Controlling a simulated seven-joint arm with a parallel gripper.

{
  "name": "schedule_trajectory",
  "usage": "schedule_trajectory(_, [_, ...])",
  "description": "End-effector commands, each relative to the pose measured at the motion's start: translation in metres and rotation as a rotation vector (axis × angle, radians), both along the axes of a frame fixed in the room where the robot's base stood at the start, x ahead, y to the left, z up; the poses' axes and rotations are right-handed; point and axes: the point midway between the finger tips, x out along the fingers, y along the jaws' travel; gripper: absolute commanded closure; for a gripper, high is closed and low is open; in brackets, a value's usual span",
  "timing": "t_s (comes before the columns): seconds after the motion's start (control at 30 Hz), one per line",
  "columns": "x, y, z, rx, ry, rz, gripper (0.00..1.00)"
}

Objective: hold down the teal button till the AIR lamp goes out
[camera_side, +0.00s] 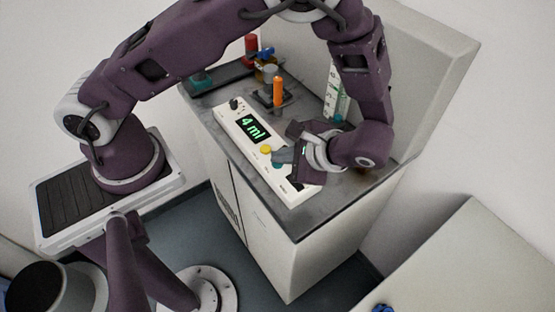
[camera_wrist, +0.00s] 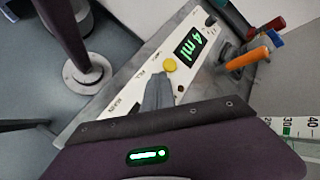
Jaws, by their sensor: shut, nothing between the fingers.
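The white control panel (camera_side: 228,113) lies on the bench top, with its green "4 ml" display (camera_side: 254,129) lit. It also shows in the wrist view, with the display (camera_wrist: 193,45) near its far end. The teal button (camera_side: 277,165) shows just under my fingertips in the side view; my fingers hide it in the wrist view. My gripper (camera_side: 281,156) is shut and empty, its tips over the button. I cannot tell whether they touch or press it. In the wrist view the shut fingers (camera_wrist: 158,90) point at the panel beside the yellow button (camera_wrist: 170,65). I cannot make out the AIR lamp.
A yellow button (camera_side: 266,149) sits close to the fingertips. Behind the panel stand an orange upright piece (camera_side: 278,91) and a clear graduated vessel (camera_side: 336,98). A red-topped item (camera_side: 251,43) stands further back. The bench's front edge lies near the panel.

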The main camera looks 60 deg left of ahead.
Motion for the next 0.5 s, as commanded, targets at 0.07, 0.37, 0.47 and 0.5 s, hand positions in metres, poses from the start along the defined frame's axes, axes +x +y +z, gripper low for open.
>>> schedule_trajectory(0.07, [0.000, 0.000, 0.000, -0.001, -0.001, -0.001, 1.00])
schedule_trajectory(0.37, [0.000, 0.000, 0.014, 0.000, -0.001, 0.000, 1.00])
schedule_trajectory(0.47, [0.000, 0.000, 0.017, -0.001, -0.001, 0.001, 1.00])
schedule_trajectory(0.5, [0.000, 0.000, 0.017, 0.000, -0.001, 0.000, 1.00])
